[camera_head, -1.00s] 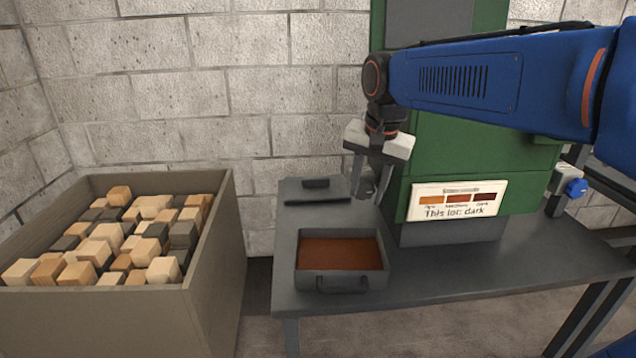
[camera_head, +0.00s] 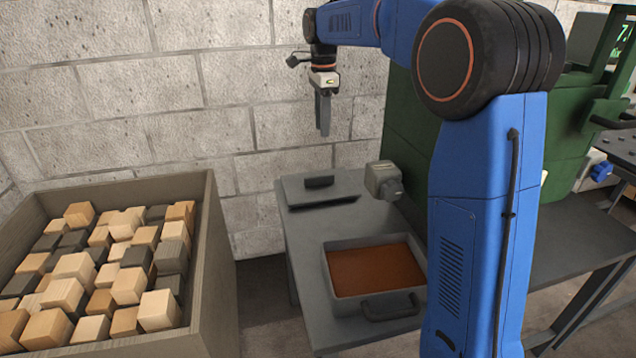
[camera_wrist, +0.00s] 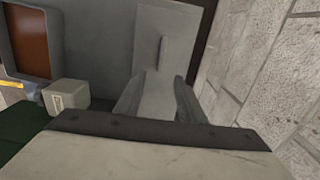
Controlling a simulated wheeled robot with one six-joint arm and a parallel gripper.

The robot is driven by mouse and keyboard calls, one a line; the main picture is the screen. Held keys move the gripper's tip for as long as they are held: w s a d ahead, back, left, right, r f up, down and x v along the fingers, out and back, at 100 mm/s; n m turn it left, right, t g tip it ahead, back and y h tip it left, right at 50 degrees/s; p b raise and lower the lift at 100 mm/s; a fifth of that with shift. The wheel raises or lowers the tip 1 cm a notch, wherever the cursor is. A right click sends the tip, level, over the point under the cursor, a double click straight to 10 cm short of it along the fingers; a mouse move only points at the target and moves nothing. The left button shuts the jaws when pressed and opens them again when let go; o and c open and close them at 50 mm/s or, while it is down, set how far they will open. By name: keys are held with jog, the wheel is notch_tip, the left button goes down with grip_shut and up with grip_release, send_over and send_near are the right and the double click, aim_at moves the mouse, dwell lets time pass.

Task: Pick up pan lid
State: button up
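The pan lid (camera_head: 336,190) is a flat dark grey plate with a raised bar handle. It lies at the back left of the grey table, behind the pan. In the wrist view the lid (camera_wrist: 150,55) lies ahead of the fingers, its handle running lengthwise between them. My gripper (camera_head: 323,132) points down above the lid, well clear of it. In the wrist view my gripper (camera_wrist: 160,95) shows two fingers spread apart with nothing between them. The pan (camera_head: 345,300) stands uncovered at the front, with reddish-brown contents and a front handle.
A wooden bin (camera_head: 215,250) full of light and dark blocks stands left of the table (camera_head: 305,310). A small grey box (camera_head: 383,180) sits right of the lid, beside the green machine (camera_head: 405,130). A block wall (camera_head: 200,100) rises close behind the lid.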

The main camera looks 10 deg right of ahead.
send_over(319, 175)
jog(key=f, duration=1.2)
jog(key=shift+d+f, duration=0.1)
jog(key=shift+d, duration=0.2)
jog(key=shift+a+f, duration=0.15)
jog(key=shift+f, duration=1.2)
jog(key=shift+a+f, duration=0.15)
jog(key=shift+f, duration=1.15)
grip_shut()
